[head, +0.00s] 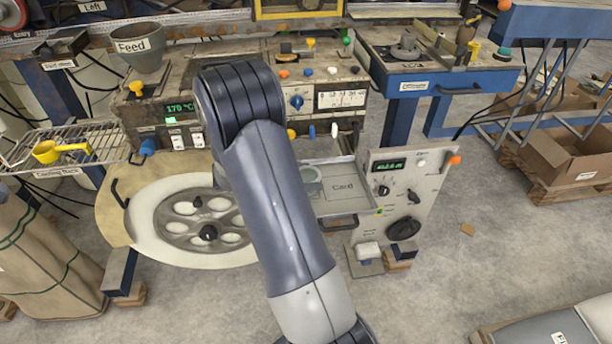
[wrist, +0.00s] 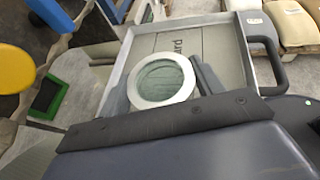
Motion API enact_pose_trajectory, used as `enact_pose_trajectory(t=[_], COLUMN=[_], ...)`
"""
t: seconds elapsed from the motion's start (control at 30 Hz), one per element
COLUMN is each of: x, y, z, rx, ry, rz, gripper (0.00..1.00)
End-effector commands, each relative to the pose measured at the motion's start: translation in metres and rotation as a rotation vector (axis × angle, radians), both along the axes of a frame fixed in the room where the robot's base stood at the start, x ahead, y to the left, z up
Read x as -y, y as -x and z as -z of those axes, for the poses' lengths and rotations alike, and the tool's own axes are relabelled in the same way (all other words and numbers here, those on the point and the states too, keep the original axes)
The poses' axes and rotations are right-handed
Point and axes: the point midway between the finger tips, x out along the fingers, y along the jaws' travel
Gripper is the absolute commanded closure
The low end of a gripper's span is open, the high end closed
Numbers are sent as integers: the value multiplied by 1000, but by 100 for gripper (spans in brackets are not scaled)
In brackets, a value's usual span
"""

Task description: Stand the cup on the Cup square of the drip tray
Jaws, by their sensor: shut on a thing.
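The cup (wrist: 160,80) is a pale, round, open vessel with a white rim and a greenish inside. My gripper (wrist: 162,86) is shut on it, with a dark finger on either side. In the head view part of the cup (head: 311,181) shows just right of my arm, over the left part of the drip tray (head: 375,205). The tray is a shallow grey tray with a front handle, and its right square reads Card. In the wrist view the tray (wrist: 246,60) lies beyond the cup. The Cup square's label is hidden, and I cannot tell whether the cup touches the tray.
A control panel (head: 420,180) with knobs stands right of the tray. A large round plate (head: 165,240) with a holed grey disc is at left. The Card square is clear.

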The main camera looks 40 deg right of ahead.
Motion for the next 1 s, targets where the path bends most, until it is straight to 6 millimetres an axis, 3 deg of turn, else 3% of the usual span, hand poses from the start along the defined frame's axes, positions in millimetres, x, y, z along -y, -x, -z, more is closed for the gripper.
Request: enact_pose_trajectory(t=[0.1, 0.13, 0.37, 0.7, 1.0], x=[0, 0, 0, 0, -51], y=[0, 0, 0, 0, -16], z=[4, 3, 3, -3, -22], rx=[0, 0, 0, 1, 3], ry=[0, 0, 0, 0, 0], rz=[0, 0, 0, 0, -5], gripper=[60, 36, 17, 15, 15])
